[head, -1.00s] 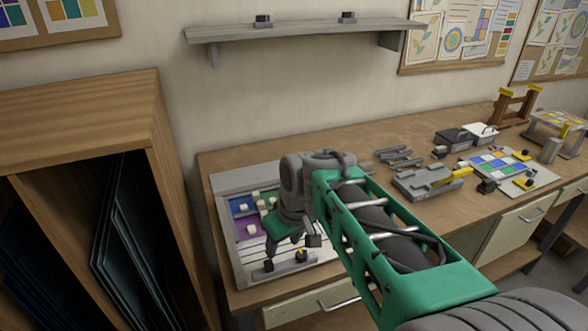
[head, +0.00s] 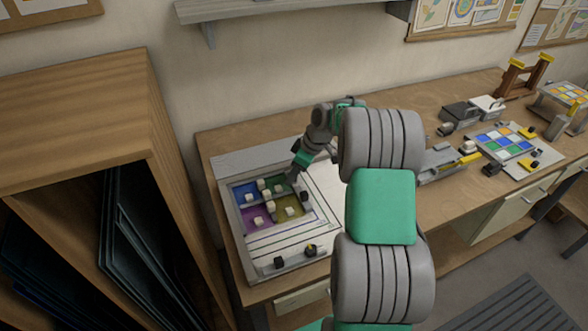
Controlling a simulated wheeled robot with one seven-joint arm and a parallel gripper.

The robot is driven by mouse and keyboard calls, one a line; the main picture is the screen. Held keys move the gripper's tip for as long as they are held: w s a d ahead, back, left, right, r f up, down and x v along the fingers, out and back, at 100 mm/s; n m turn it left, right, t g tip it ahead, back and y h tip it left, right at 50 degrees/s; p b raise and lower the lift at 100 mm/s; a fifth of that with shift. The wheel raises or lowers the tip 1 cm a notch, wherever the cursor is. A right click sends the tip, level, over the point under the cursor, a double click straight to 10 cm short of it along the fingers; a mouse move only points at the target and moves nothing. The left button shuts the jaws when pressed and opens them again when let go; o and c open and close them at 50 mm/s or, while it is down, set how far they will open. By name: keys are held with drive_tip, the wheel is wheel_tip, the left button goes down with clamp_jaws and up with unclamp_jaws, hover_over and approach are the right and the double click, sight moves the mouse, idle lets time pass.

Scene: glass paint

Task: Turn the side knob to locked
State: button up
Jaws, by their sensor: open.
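A light framed board (head: 225,205) with blue, green, purple and olive panes lies at the left of the workbench. A small black knob (head: 304,196) stands at the right edge of the panes. A black knob with a yellow mark (head: 310,250) and a plain black knob (head: 279,262) sit on a strip at the board's front edge. I cannot tell which is the side knob, nor its setting. My gripper (head: 293,176) is open over the green pane, just behind the right-edge knob. Its fingertips are small and partly hidden; contact cannot be told.
Several small white blocks (head: 258,221) stand on the panes. A wooden rack (head: 75,110) with dark sheets stands close at the left. Grey fixtures (head: 445,160) and a coloured tile panel (head: 503,141) are on the bench's right. My arm hides the bench's middle.

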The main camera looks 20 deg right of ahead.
drive_tip(key=shift+c, duration=0.4)
clamp_jaws()
